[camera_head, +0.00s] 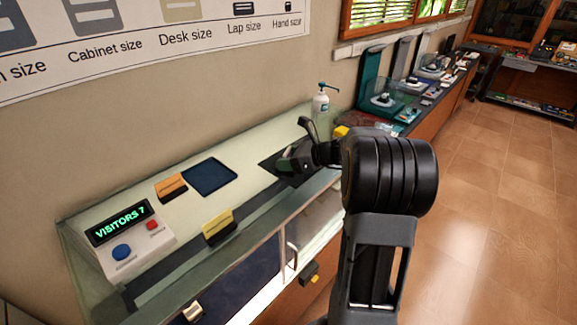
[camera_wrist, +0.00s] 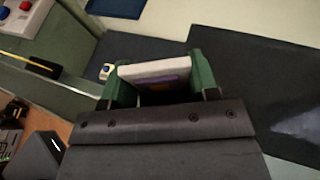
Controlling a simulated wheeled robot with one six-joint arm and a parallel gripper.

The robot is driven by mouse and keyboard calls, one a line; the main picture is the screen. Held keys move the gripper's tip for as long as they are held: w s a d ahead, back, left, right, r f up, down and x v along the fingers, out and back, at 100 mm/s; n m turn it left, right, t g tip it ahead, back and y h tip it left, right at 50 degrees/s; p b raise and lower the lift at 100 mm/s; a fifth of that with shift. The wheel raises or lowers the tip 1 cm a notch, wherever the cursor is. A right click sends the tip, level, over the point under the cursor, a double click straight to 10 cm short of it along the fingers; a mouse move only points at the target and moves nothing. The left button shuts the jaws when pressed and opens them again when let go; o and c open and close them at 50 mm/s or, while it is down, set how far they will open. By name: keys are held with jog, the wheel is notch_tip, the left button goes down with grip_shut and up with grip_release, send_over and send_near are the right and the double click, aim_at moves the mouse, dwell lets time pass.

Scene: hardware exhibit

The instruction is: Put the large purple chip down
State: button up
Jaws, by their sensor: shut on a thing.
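In the wrist view the large purple chip (camera_wrist: 170,80), with a pale upper edge, sits between the green fingers of my gripper (camera_wrist: 160,80). My gripper is shut on it. The chip's lower part is hidden by the gripper body. In the head view my gripper (camera_head: 286,161) is low over the right part of the glass-topped counter, at a dark mat (camera_head: 268,163). The chip cannot be made out there. I cannot tell whether it touches the surface.
A dark blue tray (camera_head: 210,177) lies left of my gripper, with an orange holder (camera_head: 171,187) beside it. A yellow holder (camera_head: 218,225) stands near the front edge. A visitor counter box (camera_head: 132,240) is at far left. A pump bottle (camera_head: 320,102) stands behind my gripper.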

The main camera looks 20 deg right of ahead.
jog(key=shift+w+d+f, duration=0.15)
jog(key=shift+w+f, duration=0.1)
jog(key=shift+f, duration=0.1)
jog(key=shift+f+p, duration=0.5)
jog(key=shift+f, duration=1.1)
jog(key=shift+f, duration=0.1)
jog(key=o, duration=0.9)
jog(key=shift+f, duration=0.1)
jog(key=shift+o, duration=0.2)
